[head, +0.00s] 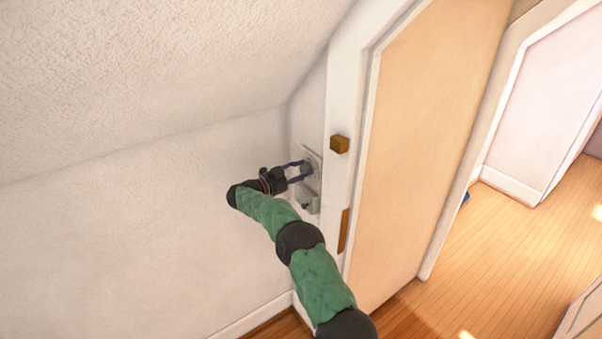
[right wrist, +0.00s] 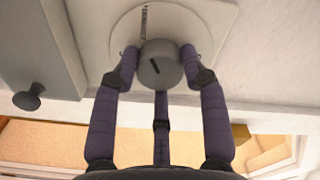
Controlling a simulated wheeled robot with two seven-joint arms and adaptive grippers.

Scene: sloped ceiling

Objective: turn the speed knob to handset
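The speed knob (right wrist: 160,66) is a grey round knob with a dark pointer line, slanted in the right wrist view. It sits on a pale round dial on a white wall plate (right wrist: 222,22). Dark lettering, too small to read, shows above the knob. My right gripper (right wrist: 160,62) has its purple fingers on both sides of the knob, and they appear to touch it. In the head view my right gripper (head: 305,168) reaches the wall plate (head: 316,157) from the left; the fingers partly hide the knob. My left gripper is not in view.
A grey box (right wrist: 35,50) with a small dark knob (right wrist: 28,97) is beside the plate; in the head view it is the box (head: 309,202) below. A door frame (head: 340,105) with a brown block (head: 340,144) stands close right. The ceiling (head: 150,70) slopes overhead.

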